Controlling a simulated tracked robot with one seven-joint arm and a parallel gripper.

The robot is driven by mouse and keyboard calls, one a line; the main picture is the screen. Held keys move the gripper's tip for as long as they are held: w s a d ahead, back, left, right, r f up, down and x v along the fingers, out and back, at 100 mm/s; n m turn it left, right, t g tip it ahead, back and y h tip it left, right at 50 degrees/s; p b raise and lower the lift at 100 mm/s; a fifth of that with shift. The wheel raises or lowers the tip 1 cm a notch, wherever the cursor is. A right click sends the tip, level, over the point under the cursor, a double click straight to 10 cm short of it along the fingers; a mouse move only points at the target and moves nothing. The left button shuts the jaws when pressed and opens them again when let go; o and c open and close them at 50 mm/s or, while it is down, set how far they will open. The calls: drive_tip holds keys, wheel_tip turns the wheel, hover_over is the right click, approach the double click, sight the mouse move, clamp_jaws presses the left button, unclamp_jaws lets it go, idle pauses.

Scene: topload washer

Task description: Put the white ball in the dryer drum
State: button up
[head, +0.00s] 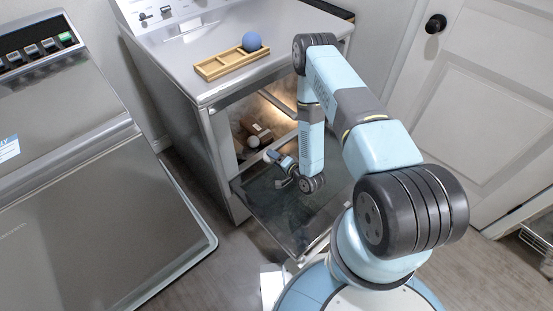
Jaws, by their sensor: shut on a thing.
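The white ball (253,142) shows in the open front of the dryer (205,121), at the tips of my gripper (264,150). My gripper reaches in low over the open door (275,207) and points up and to the left. It is shut on the white ball, though the fingers are small in this view and the contact is hard to make out. The dryer drum (277,112) is lit inside, and my arm hides part of its opening.
A blue ball (252,41) sits in a wooden tray (222,65) on the dryer top. Brown wooden pieces (259,129) lie beside the white ball in the opening. A washer (70,200) stands to the left and a white room door (490,95) to the right.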

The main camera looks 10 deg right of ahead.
drive_tip(key=shift+f+x, duration=0.15)
drive_tip(key=shift+x, duration=2.25)
drive_tip(key=shift+f+x, duration=0.2)
drive_tip(key=shift+x, duration=2.15)
drive_tip(key=w+a, duration=0.3)
drive_tip(key=w, duration=0.2)
drive_tip(key=shift+w+a, duration=0.3)
drive_tip(key=shift+w, duration=0.1)
drive_tip(key=shift+f, duration=1)
drive_tip(key=o, duration=1.1)
drive_tip(key=shift+s, duration=0.1)
drive_tip(key=shift+d+f, duration=0.1)
drive_tip(key=shift+d, duration=0.05)
